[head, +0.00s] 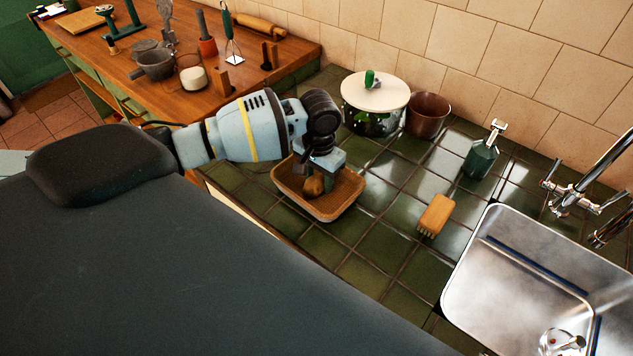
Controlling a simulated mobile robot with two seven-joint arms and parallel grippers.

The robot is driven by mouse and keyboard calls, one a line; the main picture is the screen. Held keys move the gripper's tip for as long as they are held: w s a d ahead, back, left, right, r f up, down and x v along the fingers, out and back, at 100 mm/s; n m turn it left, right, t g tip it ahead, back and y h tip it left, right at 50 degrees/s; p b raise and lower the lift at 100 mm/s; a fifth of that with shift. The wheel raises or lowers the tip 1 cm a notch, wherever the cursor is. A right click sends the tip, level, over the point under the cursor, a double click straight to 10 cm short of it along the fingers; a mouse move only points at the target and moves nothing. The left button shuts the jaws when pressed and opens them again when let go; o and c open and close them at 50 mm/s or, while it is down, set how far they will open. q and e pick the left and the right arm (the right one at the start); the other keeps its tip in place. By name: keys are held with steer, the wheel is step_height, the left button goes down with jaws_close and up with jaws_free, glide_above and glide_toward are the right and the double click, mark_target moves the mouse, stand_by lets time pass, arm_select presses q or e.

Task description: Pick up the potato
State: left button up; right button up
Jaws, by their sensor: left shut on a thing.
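A brown potato (314,187) is in a shallow tan tray (334,207) on the green tiled counter. My left gripper (318,180) points down into the tray and is shut on the potato. The gripper and its fingers hide part of the potato. I cannot tell whether the potato touches the tray floor. My right gripper is not in view.
A lidded pot (374,105) and a copper-coloured pot (428,114) stand behind the tray. A scrub brush (436,216), a green bottle (481,158) and a metal sink (520,270) are to the right. A wooden worktop (120,62) with several utensils is at upper left.

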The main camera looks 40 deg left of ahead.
mark_target(320, 180)
arm_select(q)
step_height(320, 180, up, 10)
steer(key=shift+r+p, duration=0.1)
steer(key=shift+p, duration=0.45)
steer(key=shift+s+d, duration=0.25)
steer(key=shift+d, duration=0.15)
steer(key=s+d+r, duration=0.2)
steer(key=s+d, duration=0.5)
steer(key=s, duration=0.4)
steer(key=shift+d+r+n, duration=0.35)
steer(key=shift+r+n, duration=0.05)
